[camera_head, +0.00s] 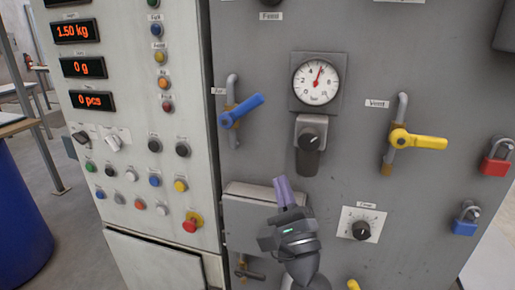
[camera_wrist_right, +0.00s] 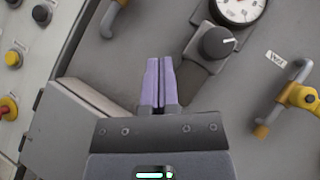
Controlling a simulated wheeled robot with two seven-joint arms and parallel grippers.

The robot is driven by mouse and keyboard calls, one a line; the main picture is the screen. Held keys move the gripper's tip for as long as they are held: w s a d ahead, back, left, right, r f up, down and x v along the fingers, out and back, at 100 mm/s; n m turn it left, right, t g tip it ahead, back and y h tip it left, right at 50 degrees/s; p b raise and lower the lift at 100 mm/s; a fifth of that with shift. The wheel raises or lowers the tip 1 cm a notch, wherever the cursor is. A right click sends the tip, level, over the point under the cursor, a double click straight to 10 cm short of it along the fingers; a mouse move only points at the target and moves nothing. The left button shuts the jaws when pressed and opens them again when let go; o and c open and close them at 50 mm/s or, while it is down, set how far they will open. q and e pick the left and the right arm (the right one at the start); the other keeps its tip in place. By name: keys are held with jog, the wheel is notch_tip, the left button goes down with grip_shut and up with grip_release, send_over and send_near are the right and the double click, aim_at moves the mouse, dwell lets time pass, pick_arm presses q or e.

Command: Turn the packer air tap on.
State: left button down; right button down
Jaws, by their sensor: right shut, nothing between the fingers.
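The air tap (camera_head: 240,110) has a blue lever on a vertical grey pipe, at the left of the grey panel. Its lever slants up to the right, across the pipe. The small label beside it is partly cut off by the pipe and reads only in part. My right gripper (camera_head: 282,191) is below and to the right of the blue lever, apart from it, with its purple fingers together and empty. In the right wrist view the fingers (camera_wrist_right: 158,82) point up the panel. That view shows a grey pipe end with brass at the top left, but no blue lever. My left gripper is out of view.
A pressure gauge (camera_head: 316,83) with a black regulator knob (camera_head: 309,138) sits right of the blue lever. Farther right are the yellow-levered vent tap (camera_head: 417,141) and red and blue padlocks. A grey box (camera_head: 245,212) juts out behind my right gripper. A button cabinet stands left.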

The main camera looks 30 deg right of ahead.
aim_at(271, 142)
jog(key=w+r+p, duration=0.4)
jog(key=w+r, duration=0.5)
jog(key=shift+d, duration=0.45)
